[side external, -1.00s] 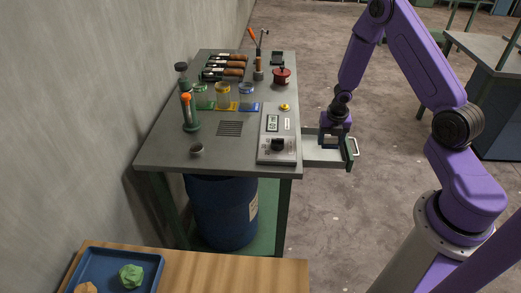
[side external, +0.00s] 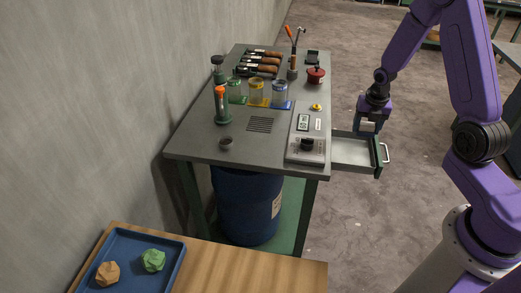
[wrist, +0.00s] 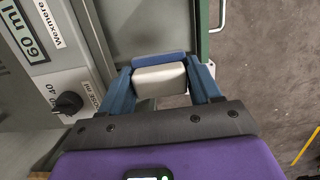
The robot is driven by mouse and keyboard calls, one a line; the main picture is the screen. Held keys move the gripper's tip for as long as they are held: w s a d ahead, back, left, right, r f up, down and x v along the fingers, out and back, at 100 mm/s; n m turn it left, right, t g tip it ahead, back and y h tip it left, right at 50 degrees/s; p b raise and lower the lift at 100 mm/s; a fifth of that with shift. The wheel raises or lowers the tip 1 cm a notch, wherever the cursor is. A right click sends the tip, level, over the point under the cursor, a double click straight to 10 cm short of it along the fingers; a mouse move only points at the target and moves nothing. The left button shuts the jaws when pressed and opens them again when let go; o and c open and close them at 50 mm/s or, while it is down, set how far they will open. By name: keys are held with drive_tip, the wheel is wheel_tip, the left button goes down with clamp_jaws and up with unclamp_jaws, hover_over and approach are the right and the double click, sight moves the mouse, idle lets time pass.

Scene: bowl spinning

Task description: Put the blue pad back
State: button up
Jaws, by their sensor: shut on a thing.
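My gripper (side external: 369,132) is above the open drawer (side external: 352,153) at the right side of the workbench. In the wrist view, its two blue fingers (wrist: 160,88) are shut on a block with a beige body and a blue strip, the blue pad (wrist: 160,58). The pad lies across between the fingertips, over the drawer's grey floor. In the side view the pad is too small to make out. The drawer interior that shows looks empty; part of it is hidden by my gripper.
The bench (side external: 200,146) holds a grey device with a black knob (side external: 306,146), a red pot (side external: 316,75), several jars on coloured bases, and an orange-topped tube (side external: 221,104). The drawer's front and handle (side external: 385,153) stick out right. A blue barrel (side external: 245,205) stands below.

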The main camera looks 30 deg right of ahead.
wheel_tip(320, 180, up, 12)
drive_tip(key=w+a, duration=0.2)
drive_tip(key=a, duration=1.1)
drive_tip(key=w+a, duration=0.3)
drive_tip(key=a, duration=1)
hover_over(261, 149)
drive_tip(key=f, duration=1.5)
drive_tip(key=shift+s+a, duration=0.15)
drive_tip(key=shift+s, duration=0.1)
drive_tip(key=shift+w+f, duration=0.15)
drive_tip(key=shift+f, duration=1.55)
